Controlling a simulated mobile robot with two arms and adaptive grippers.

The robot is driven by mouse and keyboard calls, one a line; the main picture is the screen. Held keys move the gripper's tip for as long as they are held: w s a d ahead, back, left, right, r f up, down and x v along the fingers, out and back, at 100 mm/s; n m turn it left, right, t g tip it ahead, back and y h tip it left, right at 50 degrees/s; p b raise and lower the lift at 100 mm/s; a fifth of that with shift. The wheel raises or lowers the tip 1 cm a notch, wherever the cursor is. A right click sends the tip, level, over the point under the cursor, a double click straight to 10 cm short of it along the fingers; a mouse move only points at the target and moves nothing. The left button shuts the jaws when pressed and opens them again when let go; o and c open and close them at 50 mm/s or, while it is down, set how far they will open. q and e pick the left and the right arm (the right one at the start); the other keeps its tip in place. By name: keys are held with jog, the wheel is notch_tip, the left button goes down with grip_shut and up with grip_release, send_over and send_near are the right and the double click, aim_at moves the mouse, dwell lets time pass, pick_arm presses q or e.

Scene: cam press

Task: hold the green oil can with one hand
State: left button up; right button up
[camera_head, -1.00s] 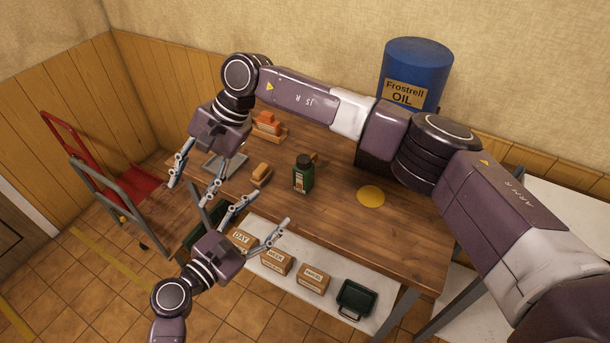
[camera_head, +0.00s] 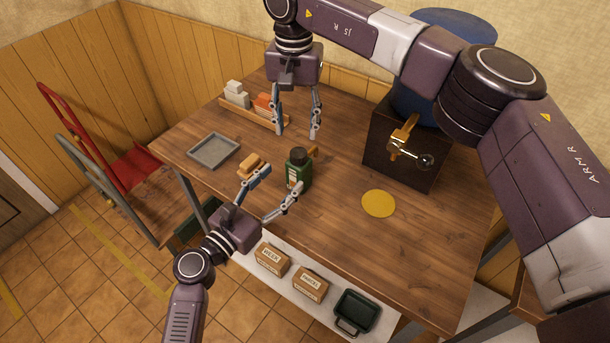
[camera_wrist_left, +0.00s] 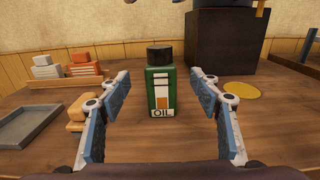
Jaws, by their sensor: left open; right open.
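The green oil can (camera_head: 298,172) stands upright on the wooden table, with a black cap and a white and orange label. In the left wrist view the can (camera_wrist_left: 160,92) is centred between the fingers, a little beyond their tips, with its "OIL" label facing me. My left gripper (camera_head: 279,183) is open in front of the can; its fingers (camera_wrist_left: 161,88) do not visibly touch it. My right gripper (camera_head: 297,133) is open and empty, above the table behind the can.
A tan block (camera_head: 250,164) lies left of the can, near my left fingers. A grey tray (camera_head: 214,151) is farther left. A dark press box (camera_head: 400,152) with a brass handle (camera_head: 404,136) stands right, behind a yellow disc (camera_head: 378,203). A wooden rack (camera_head: 253,112) holds white and orange blocks.

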aim_at(292, 170)
pick_arm(q)
jog(key=x, duration=0.8)
jog(key=shift+w+d+f, duration=0.15)
jog(key=shift+f, duration=0.15)
jog(key=shift+c, duration=1.4)
grip_shut()
